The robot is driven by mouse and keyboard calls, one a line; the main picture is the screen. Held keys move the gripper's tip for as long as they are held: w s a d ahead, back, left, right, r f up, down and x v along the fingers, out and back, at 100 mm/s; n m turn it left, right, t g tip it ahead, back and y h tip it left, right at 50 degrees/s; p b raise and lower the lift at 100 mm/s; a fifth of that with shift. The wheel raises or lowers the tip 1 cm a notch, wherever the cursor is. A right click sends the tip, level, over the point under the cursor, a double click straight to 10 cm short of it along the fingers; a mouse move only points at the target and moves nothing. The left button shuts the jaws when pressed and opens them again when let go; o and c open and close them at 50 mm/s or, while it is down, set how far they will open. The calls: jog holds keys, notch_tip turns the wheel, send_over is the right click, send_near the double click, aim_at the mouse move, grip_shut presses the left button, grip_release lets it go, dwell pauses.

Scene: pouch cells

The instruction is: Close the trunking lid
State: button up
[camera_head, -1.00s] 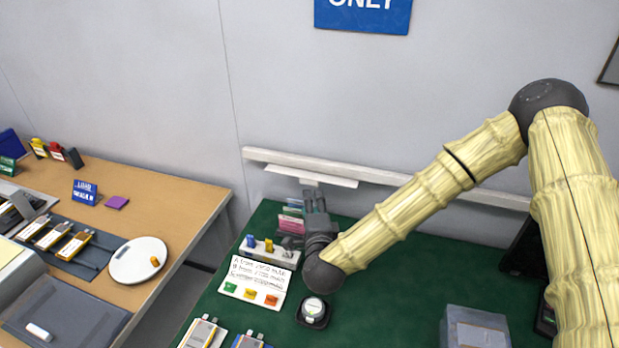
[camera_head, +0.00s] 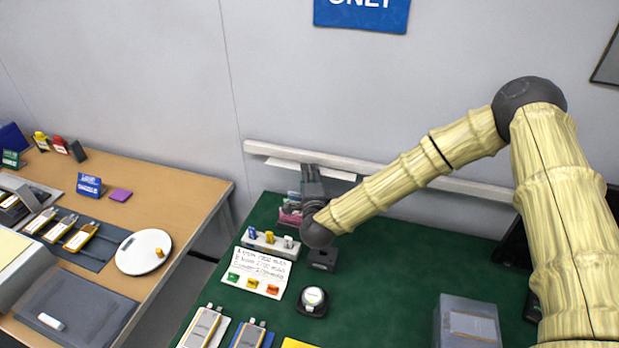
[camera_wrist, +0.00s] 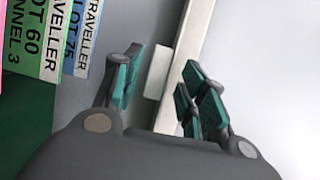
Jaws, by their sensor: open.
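The white trunking (camera_head: 400,178) runs along the wall behind the green table. A short white lid flap (camera_head: 342,176) juts out along its lower edge near the left end, not flush with it. My gripper (camera_head: 312,172) is up at this flap, pointing at the wall and covering part of it. In the wrist view the trunking (camera_wrist: 193,45) runs steeply between my gripper's (camera_wrist: 160,65) spread, teal-padded fingers. A short pale piece (camera_wrist: 157,72), seemingly the lid, lies between the fingers beside the trunking. I cannot tell whether a finger touches it.
Coloured traveller cards (camera_wrist: 75,40) stand close left of my gripper. On the green table (camera_head: 390,275) are a small rack (camera_head: 268,244), a written card (camera_head: 257,273), a dark block (camera_head: 322,260), a round device (camera_head: 313,299) and a grey box (camera_head: 466,322). The table's middle right is clear.

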aim_at(310, 169)
grip_shut()
jog(key=shift+r+g, duration=0.15)
jog(key=shift+g, duration=0.15)
dwell(0.5)
notch_tip(310, 169, up, 2)
jog(key=m+g+p, duration=0.1)
jog(key=g+p, duration=0.2)
jog(key=p, duration=0.1)
jog(key=shift+w+r+g, duration=0.1)
jog(key=shift+g, duration=0.2)
jog(key=shift+w+d+r+m+g+y+p, duration=0.1)
jog(key=shift+r+m+g+y+p, duration=0.25)
jog(key=shift+g+p, duration=0.55)
jog(key=shift+w+g+p, duration=0.1)
jog(key=shift+g+p, duration=0.4)
jog(key=shift+f+m, duration=0.1)
jog(key=shift+m, duration=0.15)
